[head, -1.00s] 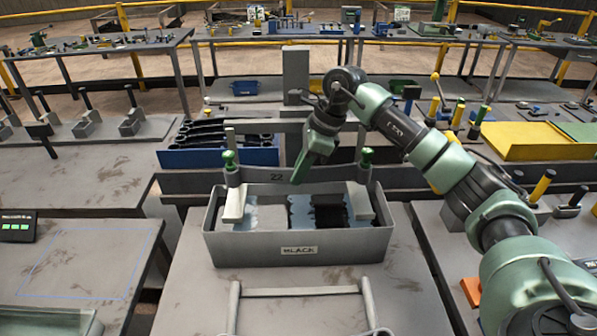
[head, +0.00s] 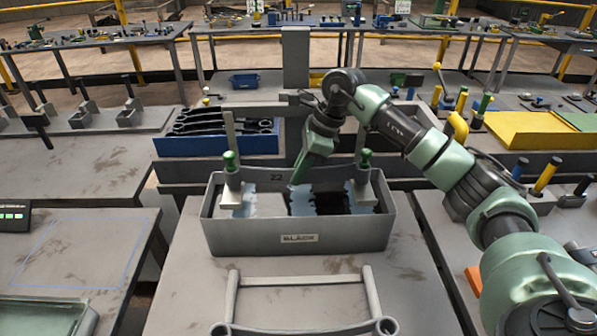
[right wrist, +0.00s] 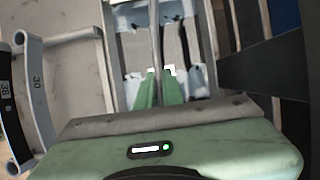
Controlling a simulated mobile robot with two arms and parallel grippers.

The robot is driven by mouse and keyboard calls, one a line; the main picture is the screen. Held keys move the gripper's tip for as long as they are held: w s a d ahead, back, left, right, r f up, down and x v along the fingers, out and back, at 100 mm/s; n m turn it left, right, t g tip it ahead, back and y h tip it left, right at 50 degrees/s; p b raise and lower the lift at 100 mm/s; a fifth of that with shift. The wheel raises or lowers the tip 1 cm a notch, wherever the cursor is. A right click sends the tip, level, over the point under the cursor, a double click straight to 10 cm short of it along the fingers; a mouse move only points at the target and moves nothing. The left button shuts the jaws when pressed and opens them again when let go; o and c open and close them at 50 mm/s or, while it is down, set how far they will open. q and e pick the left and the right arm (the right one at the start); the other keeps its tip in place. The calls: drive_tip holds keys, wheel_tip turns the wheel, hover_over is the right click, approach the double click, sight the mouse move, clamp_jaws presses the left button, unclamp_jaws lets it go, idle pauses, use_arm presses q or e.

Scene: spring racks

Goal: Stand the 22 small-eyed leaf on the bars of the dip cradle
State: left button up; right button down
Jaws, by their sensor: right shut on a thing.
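The grey curved leaf marked 22 (head: 276,178) spans the back of the grey tank labelled BLACK (head: 299,239). My right gripper (head: 296,184) is shut on the leaf near its middle. In the right wrist view the leaf (right wrist: 156,35) runs as a thin strip away from the green fingertips (right wrist: 160,84). The leaf's ends are by two green-knobbed posts (head: 231,162) (head: 365,160) with pale blocks at the tank's sides. I cannot tell whether the ends touch anything. A pale stand with bars (head: 300,281) is in front of the tank. My left gripper is out of view.
A blue bin (head: 217,145) of dark leaves stands behind the tank at the left. Pale and dark pieces marked 30 (right wrist: 39,82) and 38 (right wrist: 7,88) show in the right wrist view. The bench left of the tank is mostly clear.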

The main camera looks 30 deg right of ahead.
drive_tip(key=shift+w+f+b, duration=0.1)
drive_tip(key=shift+f+b, duration=0.2)
drive_tip(key=shift+b, duration=0.05)
idle(0.6)
drive_tip(key=c, duration=1.5)
unclamp_jaws()
drive_tip(key=shift+a, duration=0.1)
drive_tip(key=o, duration=0.5)
drive_tip(key=shift+s+f, duration=0.2)
drive_tip(key=shift+r, duration=0.15)
drive_tip(key=shift+r+p, duration=2.3)
drive_tip(key=shift+r, duration=1.2)
